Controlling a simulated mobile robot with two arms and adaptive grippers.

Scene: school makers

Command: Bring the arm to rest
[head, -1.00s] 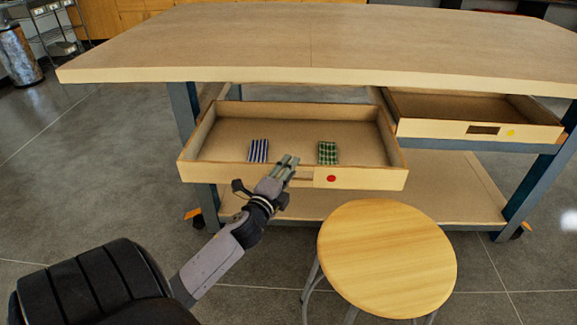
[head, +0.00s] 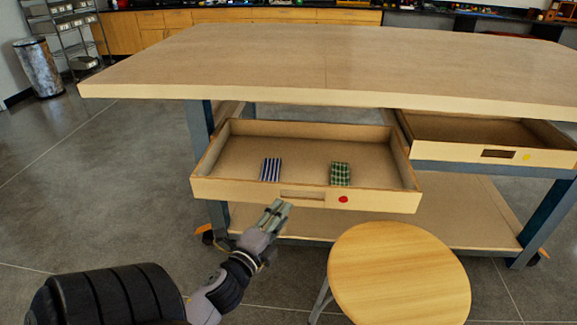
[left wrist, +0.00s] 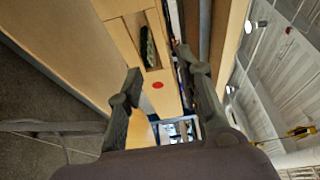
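My left gripper (head: 279,208) is in front of and just below the front of the open left drawer (head: 235,189), apart from it in the left wrist view. There its two fingers (left wrist: 160,72) are spread with nothing between them, so it is open and empty. The drawer front, with its handle slot and red dot (left wrist: 157,85), shows beyond the fingers. My right gripper is not in view.
The left drawer holds a blue striped cloth (head: 270,170) and a green checked cloth (head: 340,174). A right drawer (head: 455,150) with a yellow dot is also open. A round wooden stool (head: 400,275) stands right of my gripper. The workbench top (head: 330,65) is bare.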

